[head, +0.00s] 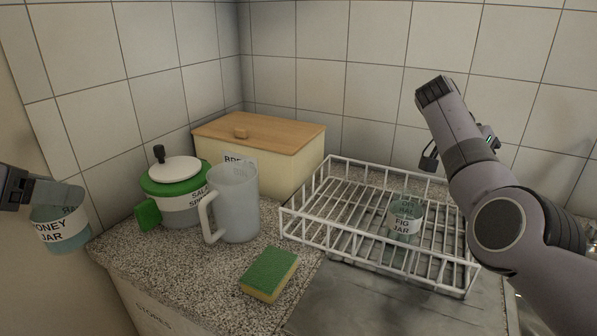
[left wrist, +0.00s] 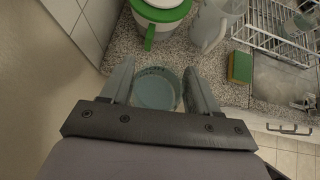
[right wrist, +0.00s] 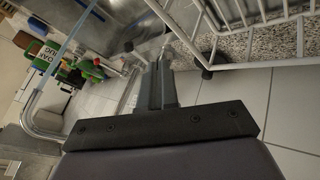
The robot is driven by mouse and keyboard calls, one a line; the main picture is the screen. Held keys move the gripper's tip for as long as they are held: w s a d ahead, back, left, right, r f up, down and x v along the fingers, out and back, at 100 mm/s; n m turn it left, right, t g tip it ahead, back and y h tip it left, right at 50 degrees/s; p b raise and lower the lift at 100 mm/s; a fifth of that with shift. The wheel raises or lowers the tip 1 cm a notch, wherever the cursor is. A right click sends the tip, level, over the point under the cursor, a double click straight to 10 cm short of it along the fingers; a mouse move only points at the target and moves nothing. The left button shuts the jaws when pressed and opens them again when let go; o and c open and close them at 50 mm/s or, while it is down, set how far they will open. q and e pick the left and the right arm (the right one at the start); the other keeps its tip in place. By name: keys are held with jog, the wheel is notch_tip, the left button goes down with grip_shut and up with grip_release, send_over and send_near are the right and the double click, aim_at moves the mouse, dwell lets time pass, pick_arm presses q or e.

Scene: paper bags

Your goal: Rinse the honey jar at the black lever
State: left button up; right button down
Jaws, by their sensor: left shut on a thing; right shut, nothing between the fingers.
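The honey jar (head: 62,232) is a clear bluish jar with a white label at the left edge of the head view. My left gripper (head: 45,192) is shut on it and holds it upright, left of the counter's edge. In the left wrist view the jar (left wrist: 156,90) sits between the two fingers, its round top toward the camera. My right gripper (right wrist: 158,85) is shut and empty in the right wrist view, near white rack wires. In the head view my right arm stands raised over the rack's right side. I cannot make out the black lever in any view.
A white wire rack (head: 335,236) holds a fig jar (head: 404,220). A green and yellow sponge (head: 269,273), a frosted jug (head: 236,200), a salad spinner (head: 178,205) and a wooden-lidded bin (head: 262,148) crowd the left counter. The metal drainer (head: 350,300) in front of the rack is clear.

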pick_arm(q)
jog(key=shift+s+r, duration=0.1)
jog(key=shift+r, duration=0.15)
pick_arm(e)
jog(key=x, duration=1)
jog(key=shift+s+r, duration=0.1)
jog(key=shift+s, duration=0.05)
pick_arm(q)
jog(key=shift+r+p, duration=0.2)
jog(key=shift+p, duration=0.2)
pick_arm(e)
jog(key=shift+s+d+r, duration=0.3)
jog(key=shift+s, duration=0.1)
pick_arm(q)
jog(key=shift+r+p, duration=0.3)
pick_arm(e)
jog(key=shift+s+d+r, duration=0.2)
jog(key=shift+s+d, duration=0.6)
jog(key=shift+s, duration=0.25)
